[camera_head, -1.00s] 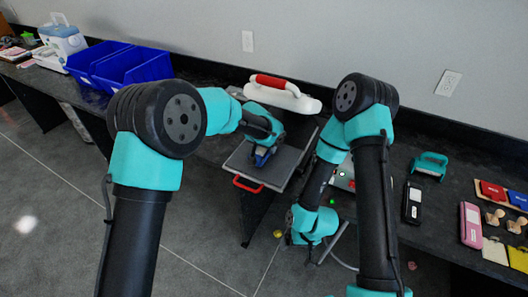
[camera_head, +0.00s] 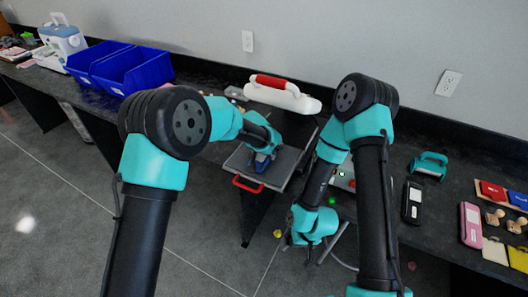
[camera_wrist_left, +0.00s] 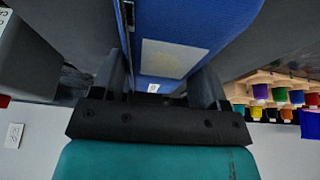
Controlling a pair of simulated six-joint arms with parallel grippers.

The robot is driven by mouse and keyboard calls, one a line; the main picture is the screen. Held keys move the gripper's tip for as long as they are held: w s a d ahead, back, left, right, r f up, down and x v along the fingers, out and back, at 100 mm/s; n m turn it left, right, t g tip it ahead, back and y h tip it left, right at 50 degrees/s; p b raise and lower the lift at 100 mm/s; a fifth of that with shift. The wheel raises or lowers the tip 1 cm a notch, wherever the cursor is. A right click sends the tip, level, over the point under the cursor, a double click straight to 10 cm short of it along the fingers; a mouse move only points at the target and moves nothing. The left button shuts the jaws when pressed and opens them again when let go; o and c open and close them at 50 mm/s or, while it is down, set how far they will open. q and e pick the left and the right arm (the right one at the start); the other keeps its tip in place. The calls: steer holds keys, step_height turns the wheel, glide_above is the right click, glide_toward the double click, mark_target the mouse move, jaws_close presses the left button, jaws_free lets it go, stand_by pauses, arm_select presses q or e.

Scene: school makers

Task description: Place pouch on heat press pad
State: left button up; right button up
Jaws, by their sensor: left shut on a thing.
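The blue pouch (camera_head: 261,162) is in my left gripper (camera_head: 264,154) over the heat press pad (camera_head: 286,166), a grey square plate. In the left wrist view the pouch (camera_wrist_left: 205,22) runs between the two fingers of the left gripper (camera_wrist_left: 163,85), with a pale label on its face. The gripper is shut on it. I cannot tell whether the pouch's lower end touches the pad. My right gripper (camera_head: 287,240) hangs low in front of the table; its jaws are too small and dark to read.
The press's white upper part (camera_head: 283,96) with a red grip stands behind the pad. A red handle (camera_head: 247,184) sticks out at the pad's front. Blue bins (camera_head: 138,72) stand to the left. A black case (camera_head: 413,203) and a teal tool (camera_head: 429,166) lie to the right.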

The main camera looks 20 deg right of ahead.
arm_select(q)
steer(key=shift+f, duration=0.15)
steer(key=o, duration=1)
steer(key=shift+c, duration=0.2)
steer(key=v, duration=1.2)
